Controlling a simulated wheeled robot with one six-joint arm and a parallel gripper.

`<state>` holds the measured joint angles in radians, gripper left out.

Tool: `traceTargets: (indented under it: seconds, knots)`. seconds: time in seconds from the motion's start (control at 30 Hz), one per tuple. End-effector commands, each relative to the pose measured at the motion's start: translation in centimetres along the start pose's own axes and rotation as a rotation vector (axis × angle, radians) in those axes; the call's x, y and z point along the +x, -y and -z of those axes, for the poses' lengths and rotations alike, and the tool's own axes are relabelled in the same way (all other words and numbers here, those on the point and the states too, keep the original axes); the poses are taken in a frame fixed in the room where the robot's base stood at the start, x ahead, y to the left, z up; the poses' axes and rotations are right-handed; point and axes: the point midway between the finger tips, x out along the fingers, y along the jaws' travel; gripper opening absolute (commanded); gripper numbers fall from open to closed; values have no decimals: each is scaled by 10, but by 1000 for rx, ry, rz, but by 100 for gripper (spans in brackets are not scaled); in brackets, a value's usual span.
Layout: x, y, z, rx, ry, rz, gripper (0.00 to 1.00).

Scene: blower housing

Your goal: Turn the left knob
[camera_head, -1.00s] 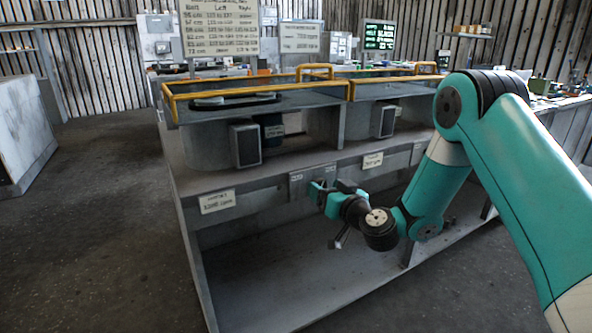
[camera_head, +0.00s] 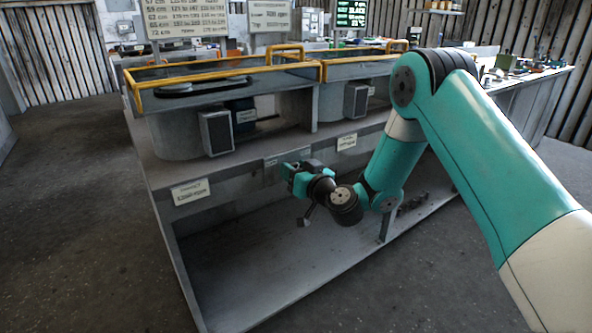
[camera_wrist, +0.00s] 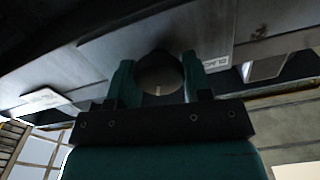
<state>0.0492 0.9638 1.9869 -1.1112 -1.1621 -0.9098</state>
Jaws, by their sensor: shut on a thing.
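In the wrist view a dark round knob (camera_wrist: 160,72) with a small pale mark on its face sits on a grey panel (camera_wrist: 130,45). My gripper (camera_wrist: 155,84) is shut on this knob, one teal finger on each side of it. In the head view my gripper (camera_head: 290,172) is at the front panel of the grey blower housing (camera_head: 235,182), and the knob is hidden behind it. Whether this is the left one of the knobs cannot be told from the head view.
A white label (camera_head: 190,191) is on the housing front at left, and another label (camera_head: 347,141) is right of my gripper. Yellow rails (camera_head: 225,73) edge the top. A dark box (camera_head: 216,132) stands on the ledge. Below is an open shelf (camera_head: 250,270).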

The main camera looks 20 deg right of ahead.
Motion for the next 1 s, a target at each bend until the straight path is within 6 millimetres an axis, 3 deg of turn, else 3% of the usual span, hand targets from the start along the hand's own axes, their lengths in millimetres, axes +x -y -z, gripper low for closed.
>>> traceTargets:
  seconds: [0.37, 1.0]
  knots:
    - [-1, -1, -1, 185, 3, 1, 22]
    - [-2, -4, -2, 767, 4, -3, 22]
